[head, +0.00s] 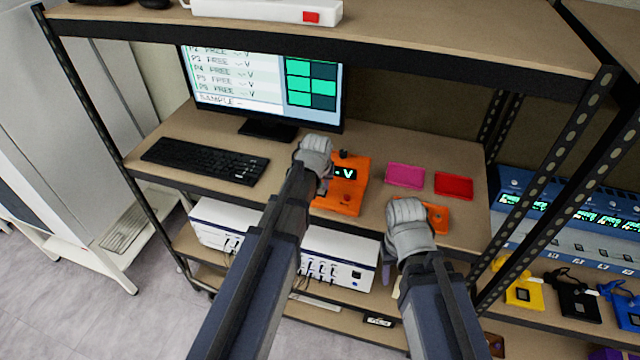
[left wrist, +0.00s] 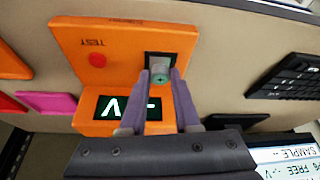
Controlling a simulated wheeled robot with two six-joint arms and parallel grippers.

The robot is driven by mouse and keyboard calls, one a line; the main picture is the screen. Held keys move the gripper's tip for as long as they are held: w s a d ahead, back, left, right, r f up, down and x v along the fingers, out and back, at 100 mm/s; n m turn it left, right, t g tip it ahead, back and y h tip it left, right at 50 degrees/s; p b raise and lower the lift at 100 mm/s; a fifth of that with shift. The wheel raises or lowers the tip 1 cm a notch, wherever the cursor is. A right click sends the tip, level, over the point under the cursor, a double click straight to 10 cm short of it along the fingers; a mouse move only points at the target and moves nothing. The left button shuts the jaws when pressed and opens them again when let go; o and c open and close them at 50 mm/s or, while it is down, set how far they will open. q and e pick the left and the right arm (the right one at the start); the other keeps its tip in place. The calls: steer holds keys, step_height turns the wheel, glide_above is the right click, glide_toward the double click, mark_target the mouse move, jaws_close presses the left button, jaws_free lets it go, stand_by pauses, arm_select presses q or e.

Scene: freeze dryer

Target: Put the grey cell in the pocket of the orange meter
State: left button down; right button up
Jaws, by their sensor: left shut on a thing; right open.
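The orange meter (head: 352,199) stands on the desk shelf right of the keyboard, and it fills the middle of the left wrist view (left wrist: 75,45). It has a lit display, a red TEST button and a square pocket (left wrist: 153,57). I cannot tell how deep the cell sits. In the head view my left gripper (head: 322,182) is at the meter's left side. My right gripper (head: 405,222) is open near an orange tray; its fingers are mostly hidden.
The orange tray (head: 437,217), a pink tray (head: 405,175) and a red tray (head: 453,185) lie right of the meter. A black keyboard (head: 205,160) and a monitor (head: 265,90) are to the left. An upper shelf (head: 330,40) overhangs the desk.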

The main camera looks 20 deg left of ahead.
arm_select(q)
steer(key=shift+f+b, duration=0.55)
steer(key=shift+f, duration=0.05)
stand_by(0.7)
steer(key=shift+r, duration=0.2)
stand_by(0.4)
steer(key=shift+f, duration=0.15)
stand_by(0.4)
steer(key=c, duration=0.6)
jaws_free()
steer(key=shift+o, duration=0.2)
steer(key=p+v, duration=0.7)
steer(key=shift+s+r, duration=0.2)
steer(key=shift+r, duration=0.15)
